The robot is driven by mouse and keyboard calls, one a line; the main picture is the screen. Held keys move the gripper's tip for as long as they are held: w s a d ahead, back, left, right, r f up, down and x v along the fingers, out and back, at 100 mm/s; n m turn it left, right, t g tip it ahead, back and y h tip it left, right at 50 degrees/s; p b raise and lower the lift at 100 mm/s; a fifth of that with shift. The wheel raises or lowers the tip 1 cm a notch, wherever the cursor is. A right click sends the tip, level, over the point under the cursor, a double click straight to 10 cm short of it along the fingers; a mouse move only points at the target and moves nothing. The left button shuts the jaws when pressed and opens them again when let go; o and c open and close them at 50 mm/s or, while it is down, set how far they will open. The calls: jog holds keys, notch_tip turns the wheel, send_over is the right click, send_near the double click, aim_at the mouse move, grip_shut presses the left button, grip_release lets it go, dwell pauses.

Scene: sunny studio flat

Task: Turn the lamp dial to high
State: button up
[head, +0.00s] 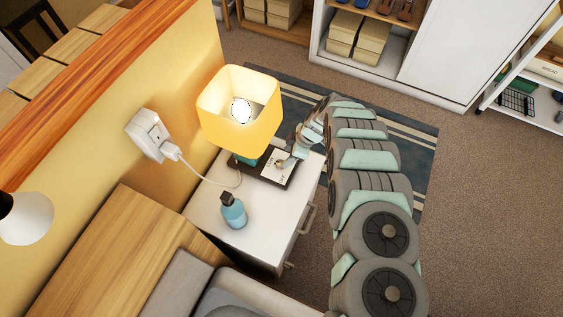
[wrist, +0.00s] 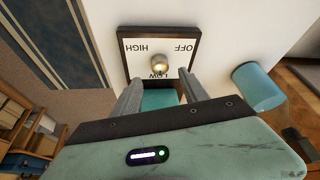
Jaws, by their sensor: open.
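The lamp (head: 238,112) stands lit on a white bedside cabinet, with a yellow shade and a bright bulb. Its dial plate (head: 268,175) lies beside the lamp base. In the wrist view the dial plate (wrist: 180,34) has a dark frame and shows HIGH, OFF and LOW, upside down. A round brass knob (wrist: 159,64) sits on the plate near the LOW word; its exact setting cannot be told. My gripper (wrist: 160,83) is open, its two fingers apart on either side of the knob's line. In the head view my gripper (head: 285,160) is at the plate.
A blue bottle (head: 233,211) stands on the white cabinet (head: 262,235) near the dial; it also shows in the wrist view (wrist: 258,86). A plug and white socket (head: 150,135) are on the yellow wall, with a cord to the lamp. A striped rug (head: 300,97) lies beyond.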

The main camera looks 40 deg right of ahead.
aim_at(280, 163)
jog(key=b+x, duration=0.2)
jog(key=x, duration=0.4)
jog(key=shift+c, duration=0.2)
grip_shut()
dwell(0.4)
